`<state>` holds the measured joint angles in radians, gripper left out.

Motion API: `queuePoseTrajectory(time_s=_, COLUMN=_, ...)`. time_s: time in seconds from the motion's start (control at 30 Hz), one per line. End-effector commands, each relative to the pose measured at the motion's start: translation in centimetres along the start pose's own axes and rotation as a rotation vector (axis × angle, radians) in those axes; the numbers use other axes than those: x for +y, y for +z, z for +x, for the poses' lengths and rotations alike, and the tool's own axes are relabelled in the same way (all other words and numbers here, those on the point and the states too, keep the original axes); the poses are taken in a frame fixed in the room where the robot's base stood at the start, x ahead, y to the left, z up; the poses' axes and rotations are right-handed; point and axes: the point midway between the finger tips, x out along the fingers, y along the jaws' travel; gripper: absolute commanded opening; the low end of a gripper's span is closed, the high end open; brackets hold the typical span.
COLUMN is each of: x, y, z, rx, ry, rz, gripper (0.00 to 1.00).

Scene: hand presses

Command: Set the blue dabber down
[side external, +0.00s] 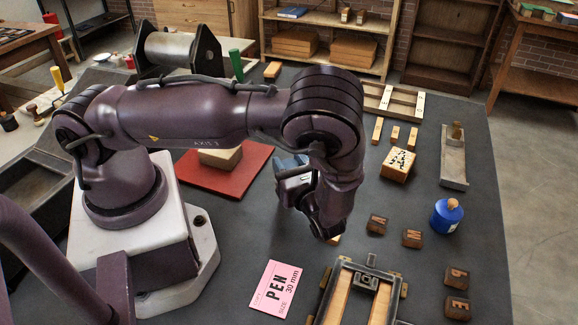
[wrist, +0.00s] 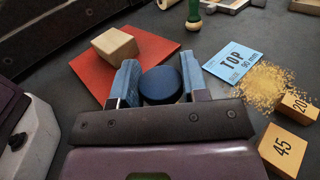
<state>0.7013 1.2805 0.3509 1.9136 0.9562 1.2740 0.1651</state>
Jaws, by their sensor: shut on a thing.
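My gripper (wrist: 158,72) is in the wrist view with its two blue-grey fingers on either side of the blue dabber (wrist: 160,88). The dabber shows as a dark blue, rounded top between the fingers. Its underside is hidden, so I cannot tell whether it touches the table. Beyond the fingers lies a red board (wrist: 82,66) with a pale wooden block (wrist: 115,45) on it. In the side view my arm hides most of the gripper and the dabber; the red board (side external: 200,182) lies to the left.
A blue TOP card (wrist: 232,61), spilled yellow grains (wrist: 258,87) and numbered blocks (wrist: 283,148) lie to the right in the wrist view.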

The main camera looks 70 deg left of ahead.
Motion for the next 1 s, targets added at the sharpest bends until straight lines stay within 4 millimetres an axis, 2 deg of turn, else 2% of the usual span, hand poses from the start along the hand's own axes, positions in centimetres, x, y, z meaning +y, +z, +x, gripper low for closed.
queuePoseTrajectory(time_s=0.1, x=0.0, y=-0.8, z=0.0, rx=-0.001, ry=0.001, rz=-0.001, gripper=0.01)
queuePoseTrajectory(time_s=0.43, x=0.1, y=-1.0, z=0.0, rx=-0.001, ry=0.002, rz=-0.002, gripper=0.01)
queuePoseTrajectory(time_s=0.47, x=0.1, y=-1.0, z=0.0, rx=0.0, ry=0.002, rz=-0.002, gripper=0.48)
queuePoseTrajectory(time_s=0.53, x=0.1, y=-1.0, z=0.0, rx=0.0, ry=0.002, rz=-0.002, gripper=0.64)
queuePoseTrajectory(time_s=0.57, x=0.1, y=-1.0, z=0.0, rx=0.0, ry=0.002, rz=-0.002, gripper=0.66)
queuePoseTrajectory(time_s=0.87, x=0.1, y=-0.7, z=0.0, rx=0.001, ry=0.001, rz=-0.002, gripper=0.66)
queuePoseTrajectory(time_s=1.0, x=0.0, y=-0.8, z=-1.6, rx=0.002, ry=-0.002, rz=-0.003, gripper=0.66)
